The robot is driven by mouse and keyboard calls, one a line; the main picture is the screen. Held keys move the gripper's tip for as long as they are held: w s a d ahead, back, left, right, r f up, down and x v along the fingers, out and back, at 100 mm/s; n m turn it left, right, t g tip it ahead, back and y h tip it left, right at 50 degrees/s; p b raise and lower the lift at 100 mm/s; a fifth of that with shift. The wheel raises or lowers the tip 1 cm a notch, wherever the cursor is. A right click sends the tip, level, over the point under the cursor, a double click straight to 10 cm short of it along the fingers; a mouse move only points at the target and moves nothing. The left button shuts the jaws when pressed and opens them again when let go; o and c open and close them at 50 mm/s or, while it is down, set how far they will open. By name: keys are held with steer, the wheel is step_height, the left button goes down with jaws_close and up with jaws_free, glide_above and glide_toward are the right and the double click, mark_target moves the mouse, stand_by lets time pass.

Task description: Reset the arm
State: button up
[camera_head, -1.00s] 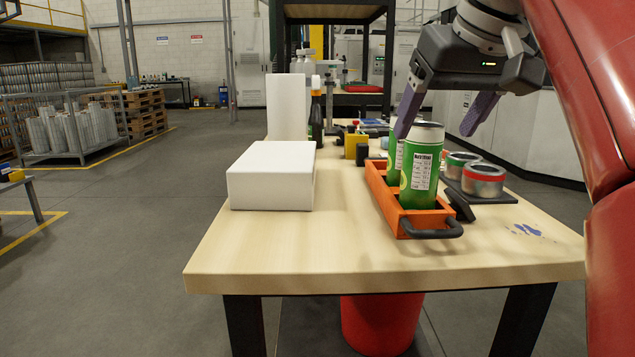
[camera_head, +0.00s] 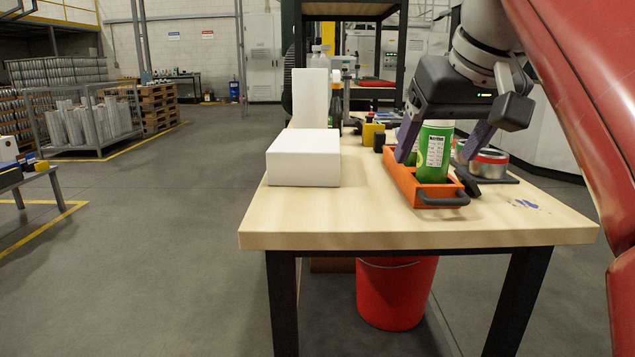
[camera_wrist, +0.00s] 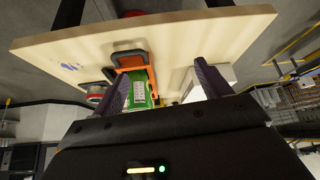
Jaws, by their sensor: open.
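My gripper (camera_head: 441,143) is open, with its two purple fingers apart above the workbench, and nothing shows held between them. In the head view it overlaps the top of a green can (camera_head: 433,158). The can stands upright in an orange tray (camera_head: 402,182) with dark handles. In the wrist view the two fingers (camera_wrist: 160,88) show on either side of the green can (camera_wrist: 139,94), with the tray (camera_wrist: 136,70) behind it. How far the fingers are from the can is hard to tell. A second can in the tray is hidden by my gripper.
The wooden table (camera_head: 330,215) has free room at its front. A white box (camera_head: 304,160) stands left of the tray, with a taller white block behind. Tins with red tops (camera_head: 489,161) sit on a dark pad at right. A red bucket (camera_head: 396,290) stands underneath.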

steer(key=s+f, duration=0.4)
steer(key=f, duration=0.7)
steer(key=s+f+m, duration=0.1)
steer(key=s+f, duration=0.3)
steer(key=f, duration=0.7)
steer(key=s+f, duration=0.4)
steer(key=f, duration=0.7)
steer(key=shift+d+f+m+g+h, duration=0.15)
steer(key=shift+m+g+h, duration=0.15)
steer(key=shift+h, duration=0.1)
